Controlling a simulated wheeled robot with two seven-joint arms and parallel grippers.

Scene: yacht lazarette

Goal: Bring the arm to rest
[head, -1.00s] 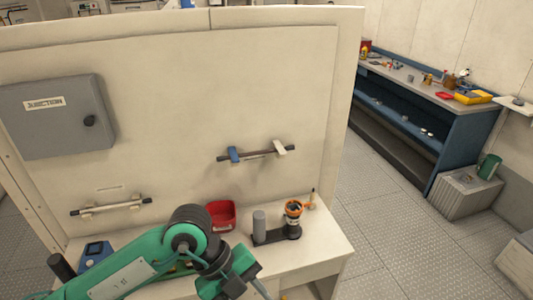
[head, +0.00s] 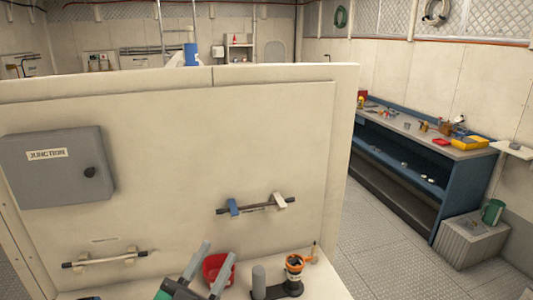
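My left gripper (head: 216,252) shows at the bottom of the head view, pointing up and to the right. Most of my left arm is below the picture's edge. My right gripper is not in view.
A pale bench (head: 327,283) stands below the panel wall (head: 180,120), with a black holder (head: 291,288) at its front. A grey junction box (head: 55,165) and two wall rails are on the panel. A blue workbench (head: 400,185) stands right; the floor between is clear.

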